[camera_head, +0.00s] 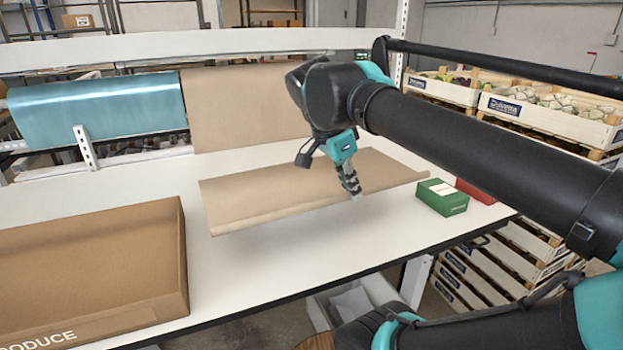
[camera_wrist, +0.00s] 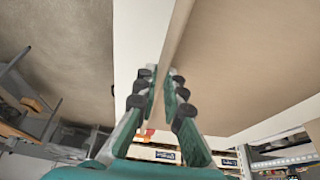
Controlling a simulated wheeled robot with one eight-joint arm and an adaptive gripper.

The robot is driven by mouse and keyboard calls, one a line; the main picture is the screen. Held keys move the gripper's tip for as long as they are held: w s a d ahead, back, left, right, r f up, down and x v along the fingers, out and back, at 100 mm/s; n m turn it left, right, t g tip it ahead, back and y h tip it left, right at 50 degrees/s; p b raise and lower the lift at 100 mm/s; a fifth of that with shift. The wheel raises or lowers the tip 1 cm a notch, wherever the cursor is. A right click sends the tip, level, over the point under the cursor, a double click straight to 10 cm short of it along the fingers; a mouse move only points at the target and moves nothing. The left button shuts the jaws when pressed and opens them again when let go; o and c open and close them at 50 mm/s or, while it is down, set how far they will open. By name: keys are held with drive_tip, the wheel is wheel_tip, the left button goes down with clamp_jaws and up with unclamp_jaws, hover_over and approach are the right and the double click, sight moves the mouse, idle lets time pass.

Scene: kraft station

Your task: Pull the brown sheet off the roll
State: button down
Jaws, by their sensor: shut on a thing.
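The brown sheet (camera_head: 290,190) comes from the brown roll (camera_head: 245,105) at the back of the white table. It reaches forward over the tabletop, and its front edge is slightly curled. My gripper (camera_head: 353,188) is at the right part of that front edge. In the wrist view, the fingers of my gripper (camera_wrist: 160,100) are closed on the edge of the brown sheet (camera_wrist: 240,60), which lies between them. Part of the sheet and roll is hidden behind my gripper and arm.
A teal roll (camera_head: 95,108) sits left of the brown one. An open cardboard box (camera_head: 185,260) stands at the front left of the white table (camera_head: 300,262). A green box (camera_head: 441,198) and a red box (camera_head: 474,191) are at the right. Produce crates (camera_head: 545,110) stand beyond.

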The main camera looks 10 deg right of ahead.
drive_tip(key=shift+s+d+r, duration=0.1)
drive_tip(key=shift+s+r, duration=0.25)
drive_tip(key=shift+r, duration=0.5)
drive_tip(key=shift+s+d+r, duration=0.1)
drive_tip(key=shift+s+r, duration=0.2)
drive_tip(key=shift+r, duration=0.5)
drive_tip(key=shift+s+r, duration=0.35)
drive_tip(key=shift+r, duration=0.5)
